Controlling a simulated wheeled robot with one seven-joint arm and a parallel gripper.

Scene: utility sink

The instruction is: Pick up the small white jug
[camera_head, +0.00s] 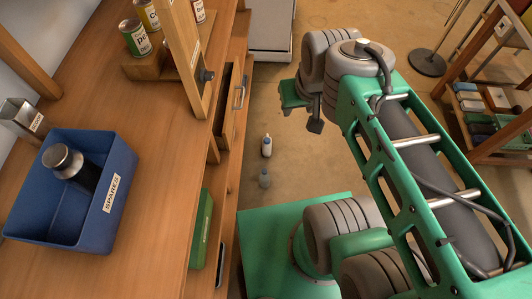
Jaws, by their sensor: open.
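A small white jug-like bottle (266,146) with a blue part stands on the floor beside the wooden bench. It is small in view, so I cannot tell whether it has a handle.
A wooden bench (150,190) fills the left, bearing a blue SPARES bin (105,215) and several cans on a wooden stand. Its drawer (227,103) is partly open. A shelf rack (500,85) and a stand base (427,63) are at right. Floor around the bottles is clear.

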